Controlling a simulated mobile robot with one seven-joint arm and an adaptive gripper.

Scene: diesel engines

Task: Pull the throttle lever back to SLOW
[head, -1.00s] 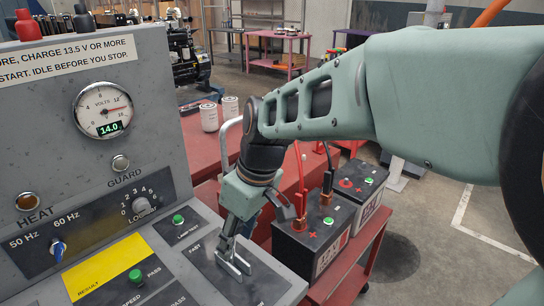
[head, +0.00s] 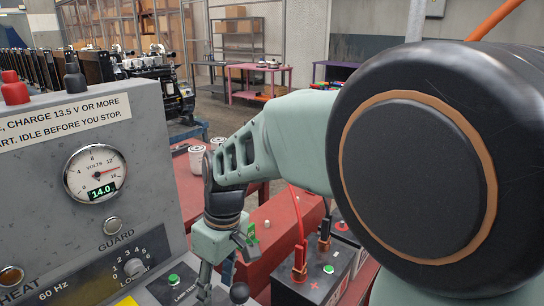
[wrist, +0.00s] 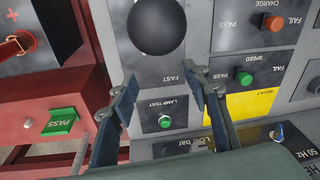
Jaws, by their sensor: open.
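The throttle lever shows as a black ball knob (head: 239,292) at the bottom of the head view. In the wrist view the knob (wrist: 156,25) is large at the top, above the plate marked FAST (wrist: 172,70). The lever's stem and the SLOW mark are not visible. My gripper (head: 214,288) points down just left of the knob in the head view, its tips partly cut off by the frame. In the wrist view my gripper (wrist: 163,77) is open and empty. The knob lies beyond the fingertips, not between them.
A green LAMP TEST button (wrist: 165,121) shows between the fingers in the wrist view. Batteries (head: 320,276) with red cables stand right of the grey console (head: 80,180).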

